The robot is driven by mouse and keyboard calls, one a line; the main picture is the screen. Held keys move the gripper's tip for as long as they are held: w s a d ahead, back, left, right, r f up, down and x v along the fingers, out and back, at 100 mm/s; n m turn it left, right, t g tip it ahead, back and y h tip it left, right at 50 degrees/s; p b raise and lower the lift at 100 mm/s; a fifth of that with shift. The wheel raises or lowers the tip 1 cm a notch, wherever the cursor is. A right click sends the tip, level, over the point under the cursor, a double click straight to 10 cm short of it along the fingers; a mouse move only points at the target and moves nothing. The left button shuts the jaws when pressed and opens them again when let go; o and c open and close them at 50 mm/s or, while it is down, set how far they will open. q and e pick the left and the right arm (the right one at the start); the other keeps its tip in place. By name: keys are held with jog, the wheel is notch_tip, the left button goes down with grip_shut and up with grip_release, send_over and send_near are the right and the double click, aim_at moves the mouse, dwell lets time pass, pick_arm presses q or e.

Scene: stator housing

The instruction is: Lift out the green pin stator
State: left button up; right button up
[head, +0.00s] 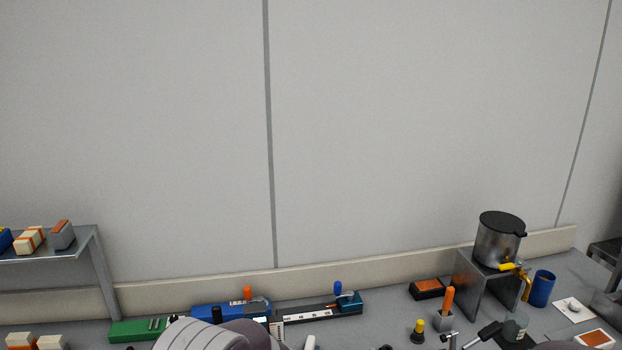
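No stator that I can identify shows in the head view. A green block (135,331) lies on the bench at the lower left, with small pale upright marks at its right end; I cannot tell what it is. A rounded grey-white arm link of mine fills the bottom edge left of centre and hides part of the bench. Neither gripper is in view.
Along the back of the bench are a blue fixture (215,311) with an orange knob and a dark rail (305,313). A metal pot (497,243) stands on a grey stand (470,283) at right, near a blue cup (542,288). A shelf (75,235) holds blocks at left.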

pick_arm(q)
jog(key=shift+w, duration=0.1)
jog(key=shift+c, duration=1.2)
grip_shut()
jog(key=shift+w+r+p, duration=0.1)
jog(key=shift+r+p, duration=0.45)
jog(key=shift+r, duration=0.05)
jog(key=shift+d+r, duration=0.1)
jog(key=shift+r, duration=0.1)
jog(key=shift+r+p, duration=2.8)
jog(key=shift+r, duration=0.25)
